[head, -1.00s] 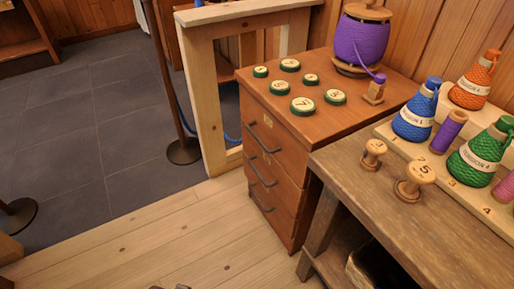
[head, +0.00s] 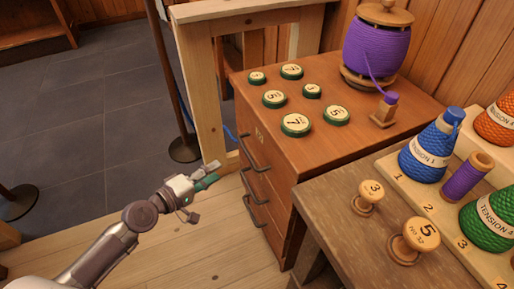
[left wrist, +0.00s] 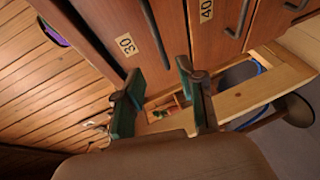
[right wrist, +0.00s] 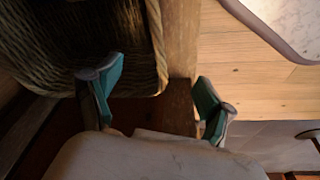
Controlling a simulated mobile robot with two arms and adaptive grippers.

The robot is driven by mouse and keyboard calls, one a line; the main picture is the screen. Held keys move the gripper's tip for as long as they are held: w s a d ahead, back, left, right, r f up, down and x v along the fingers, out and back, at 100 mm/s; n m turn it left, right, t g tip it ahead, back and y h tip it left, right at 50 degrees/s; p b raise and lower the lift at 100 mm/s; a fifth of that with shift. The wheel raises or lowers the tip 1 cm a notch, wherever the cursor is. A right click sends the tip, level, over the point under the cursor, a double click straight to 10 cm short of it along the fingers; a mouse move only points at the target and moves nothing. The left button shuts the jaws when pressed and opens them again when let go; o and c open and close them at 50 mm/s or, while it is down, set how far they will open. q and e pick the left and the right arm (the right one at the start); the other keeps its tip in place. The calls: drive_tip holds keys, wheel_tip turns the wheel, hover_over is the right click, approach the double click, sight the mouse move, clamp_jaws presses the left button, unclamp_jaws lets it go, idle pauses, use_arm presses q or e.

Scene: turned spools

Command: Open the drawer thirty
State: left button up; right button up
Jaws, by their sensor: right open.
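The wooden drawer cabinet (head: 330,130) stands mid-right in the head view, with several dark bar handles on its front. In the left wrist view, drawer thirty (left wrist: 100,22) has a pale "30" label (left wrist: 127,44) and a dark handle (left wrist: 155,33); it looks like the top drawer and is shut. Drawer forty (left wrist: 222,45) is beside it in that tilted view, below it on the cabinet. My left gripper (head: 211,172) is open and empty, left of the cabinet front and apart from the handles; its fingers also show in the left wrist view (left wrist: 162,98). My right gripper (right wrist: 157,88) is open and empty.
Green-rimmed discs (head: 296,124) and a purple spool (head: 375,48) stand on the cabinet. A workbench (head: 345,215) with wooden spools and yarn cones is at right. A wooden frame (head: 205,85) stands behind my left gripper. A wicker basket (right wrist: 120,30) is close to my right gripper.

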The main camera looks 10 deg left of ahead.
drive_tip(key=shift+s+f, duration=0.1)
use_arm(q)
approach(247, 151)
drive_tip(key=f+x, duration=0.1)
drive_tip(key=x, duration=0.2)
use_arm(e)
drive_tip(key=shift+f, duration=0.7)
drive_tip(key=shift+r, duration=0.8)
use_arm(q)
drive_tip(key=shift+x, duration=3.5)
use_arm(e)
drive_tip(key=shift+r, duration=0.35)
use_arm(q)
drive_tip(key=shift+r, duration=0.15)
clamp_jaws()
